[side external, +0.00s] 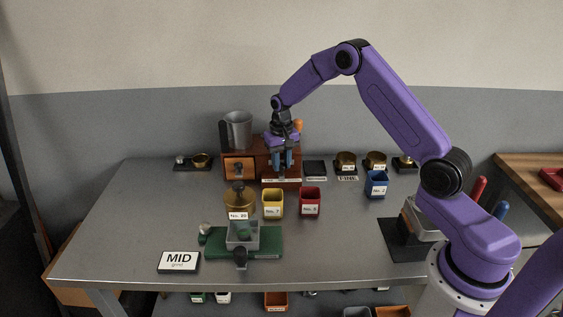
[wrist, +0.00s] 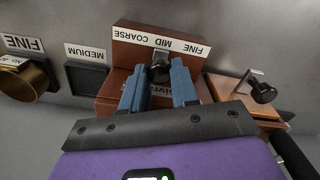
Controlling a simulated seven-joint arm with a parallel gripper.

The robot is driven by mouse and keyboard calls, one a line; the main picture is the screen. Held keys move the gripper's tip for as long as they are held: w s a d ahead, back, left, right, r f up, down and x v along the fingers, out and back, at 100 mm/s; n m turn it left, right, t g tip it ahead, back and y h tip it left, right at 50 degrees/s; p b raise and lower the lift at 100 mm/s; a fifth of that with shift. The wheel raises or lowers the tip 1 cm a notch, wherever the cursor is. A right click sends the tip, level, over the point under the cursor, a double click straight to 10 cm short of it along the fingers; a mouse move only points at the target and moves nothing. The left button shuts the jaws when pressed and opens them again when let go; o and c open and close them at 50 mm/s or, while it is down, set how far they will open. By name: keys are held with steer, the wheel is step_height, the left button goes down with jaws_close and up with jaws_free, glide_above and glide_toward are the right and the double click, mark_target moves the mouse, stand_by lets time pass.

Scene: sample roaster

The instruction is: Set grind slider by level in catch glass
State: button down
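The brown grinder box (side external: 262,147) stands at the back of the table; its slider label (wrist: 160,40) reads COARSE, MID, FINE from left to right in the wrist view. The black slider knob (wrist: 160,70) stands in line with MID. My gripper (wrist: 158,82) is over the box, pointing down, with its blue fingers apart on either side of the knob; I cannot tell whether either touches it. It also shows in the side view (side external: 284,161). A clear, greyish vessel (side external: 243,234) sits on a green base, perhaps the catch glass; its level is unreadable.
Yellow (side external: 272,203), red (side external: 310,202) and blue (side external: 376,184) cups stand on the table. A brass pot (side external: 239,199) stands behind the green base. Brass cups and a dark MEDIUM tray (wrist: 86,77) line the back.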

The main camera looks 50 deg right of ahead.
steer(key=shift+w+a, duration=1.6)
steer(key=c, duration=1.1)
jaws_free()
steer(key=shift+r, duration=0.1)
step_height(320, 180, up, 17)
steer(key=shift+r, duration=0.15)
